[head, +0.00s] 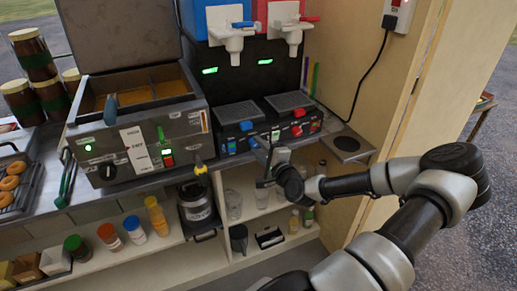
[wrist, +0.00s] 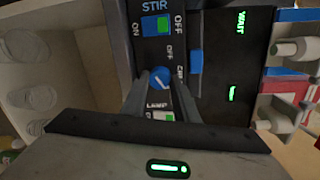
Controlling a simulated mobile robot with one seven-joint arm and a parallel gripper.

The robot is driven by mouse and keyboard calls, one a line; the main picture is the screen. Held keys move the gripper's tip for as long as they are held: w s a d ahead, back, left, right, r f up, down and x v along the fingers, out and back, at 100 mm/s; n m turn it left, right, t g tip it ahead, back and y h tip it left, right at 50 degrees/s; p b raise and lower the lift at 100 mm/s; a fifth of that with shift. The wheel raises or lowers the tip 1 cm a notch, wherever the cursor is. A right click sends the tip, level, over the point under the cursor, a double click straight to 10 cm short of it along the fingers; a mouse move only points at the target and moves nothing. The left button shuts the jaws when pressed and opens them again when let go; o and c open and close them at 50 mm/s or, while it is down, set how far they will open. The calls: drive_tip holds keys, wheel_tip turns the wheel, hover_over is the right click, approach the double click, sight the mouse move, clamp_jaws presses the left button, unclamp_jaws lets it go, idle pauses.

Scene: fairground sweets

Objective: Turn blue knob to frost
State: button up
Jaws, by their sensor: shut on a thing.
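The blue knob (wrist: 159,79) with a white pointer line sits on the black front panel of the two-tank drinks machine. My gripper (wrist: 163,90) has its two fingers on either side of the knob, closed on it. Printed marks beside the knob read OFF and a partly hidden word starting with C; a frost mark is not readable. The pointer line slants, and its exact mark is unclear.
A STIR switch (wrist: 156,25) and a LAMP switch (wrist: 168,116) flank the knob closely. A blue block (wrist: 196,62) sits above it on the machine. Red controls (head: 297,130) are to the right. A fryer (head: 135,145) stands left; glasses and bottles fill the shelf below.

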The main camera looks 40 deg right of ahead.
idle(0.4)
drive_tip(key=o, duration=1.1)
drive_tip(key=shift+c, duration=0.2)
drive_tip(key=p+v, duration=0.1)
drive_tip(key=v, duration=1.6)
drive_tip(key=shift+s, duration=0.25)
